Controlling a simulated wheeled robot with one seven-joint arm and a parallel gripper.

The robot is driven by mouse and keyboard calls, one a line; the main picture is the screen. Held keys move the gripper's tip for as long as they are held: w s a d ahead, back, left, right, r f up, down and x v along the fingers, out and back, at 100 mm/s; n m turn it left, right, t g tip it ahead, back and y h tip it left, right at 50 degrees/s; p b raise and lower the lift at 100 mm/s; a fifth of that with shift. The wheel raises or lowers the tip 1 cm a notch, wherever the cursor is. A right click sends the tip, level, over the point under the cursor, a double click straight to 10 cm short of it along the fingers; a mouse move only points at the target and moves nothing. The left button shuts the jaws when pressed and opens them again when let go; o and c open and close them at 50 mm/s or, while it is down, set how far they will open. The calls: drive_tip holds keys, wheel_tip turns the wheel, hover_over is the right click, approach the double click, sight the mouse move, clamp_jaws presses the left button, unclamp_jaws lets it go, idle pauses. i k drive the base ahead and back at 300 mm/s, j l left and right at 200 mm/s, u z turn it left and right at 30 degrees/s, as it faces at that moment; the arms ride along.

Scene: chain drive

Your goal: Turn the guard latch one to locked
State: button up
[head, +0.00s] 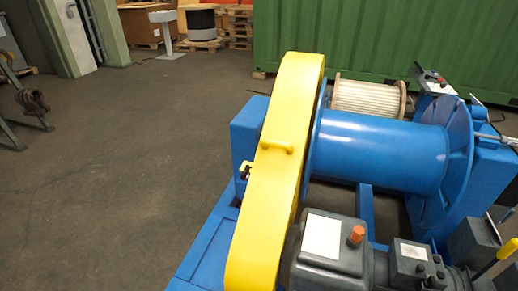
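A long yellow chain guard (270,195) stands upright and tilted in view on the left end of a blue winch. A raised yellow handle (276,147) is on its face. A small yellow latch (246,167) with a dark part sits at the guard's left edge, against the blue frame. It is too small to tell whether it is turned to locked, or which numbered latch it is. No other latch is clear to see. My gripper is not in view.
A blue drum (380,150) and a grey motor unit (330,250) with an orange cap lie right of the guard. A yellow-handled lever (497,256) stands at the lower right. A green container (390,40) is behind. The floor (120,170) to the left is mostly free.

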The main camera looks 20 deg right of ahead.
sight(244, 176)
drive_tip(key=i+j, duration=0.2)
drive_tip(key=j, duration=0.15)
drive_tip(key=i+j+z, duration=0.15)
drive_tip(key=j, duration=0.2)
drive_tip(key=i+j, duration=0.25)
drive_tip(key=i+j+z, duration=0.15)
drive_tip(key=j, duration=0.35)
drive_tip(key=i+j, duration=0.2)
drive_tip(key=j, duration=0.15)
drive_tip(key=i+j+z, duration=0.15)
drive_tip(key=j, duration=0.25)
drive_tip(key=i+j, duration=0.2)
drive_tip(key=j, duration=0.2)
drive_tip(key=i+j+z, duration=0.15)
drive_tip(key=j, duration=0.25)
